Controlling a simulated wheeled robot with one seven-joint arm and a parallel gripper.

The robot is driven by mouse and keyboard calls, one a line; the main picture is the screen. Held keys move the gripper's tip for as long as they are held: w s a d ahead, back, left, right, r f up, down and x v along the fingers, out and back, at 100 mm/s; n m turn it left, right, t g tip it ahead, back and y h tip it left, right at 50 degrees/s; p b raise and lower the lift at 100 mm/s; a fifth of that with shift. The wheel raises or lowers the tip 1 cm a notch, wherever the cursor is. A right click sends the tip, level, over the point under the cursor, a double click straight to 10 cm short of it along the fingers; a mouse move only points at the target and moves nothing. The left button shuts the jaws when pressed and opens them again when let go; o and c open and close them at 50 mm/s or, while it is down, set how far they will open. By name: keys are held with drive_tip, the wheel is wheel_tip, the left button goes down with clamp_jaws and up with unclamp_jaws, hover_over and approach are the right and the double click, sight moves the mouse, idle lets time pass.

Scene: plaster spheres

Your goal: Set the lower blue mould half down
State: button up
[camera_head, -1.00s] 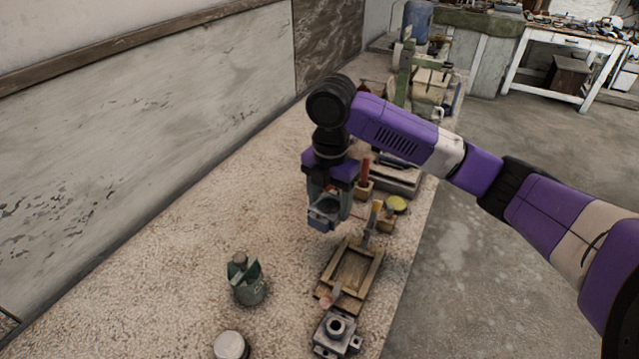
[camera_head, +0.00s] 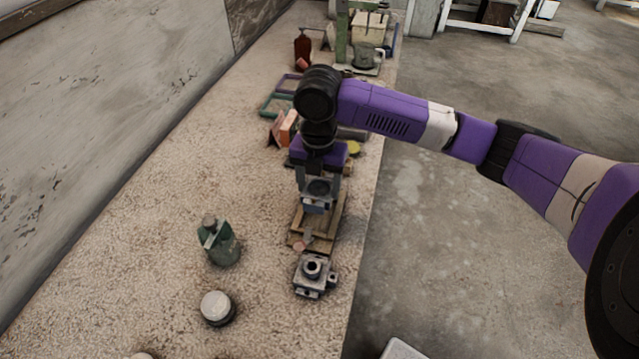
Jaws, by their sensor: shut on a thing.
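My gripper (camera_head: 318,186) points down and is shut on a small grey-blue mould half (camera_head: 316,204). The mould half appears in front of the shallow wooden tray (camera_head: 329,226) on the bench; whether it touches the tray or hangs above it I cannot tell. The fingers hide part of the mould half.
A green container (camera_head: 219,243) and a round pale-topped jar (camera_head: 217,307) stand to the left.

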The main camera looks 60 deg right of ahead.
sight(318, 195)
drive_tip(key=shift+f+b, duration=2.05)
drive_tip(key=shift+f, duration=0.75)
drive_tip(key=shift+f+b, duration=0.9)
drive_tip(key=shift+f, duration=0.4)
drive_tip(key=o, duration=1.7)
drive_tip(key=shift+c, duration=0.2)
drive_tip(key=shift+r, duration=0.1)
drive_tip(key=shift+r+p, duration=1.55)
drive_tip(key=shift+r, duration=0.4)
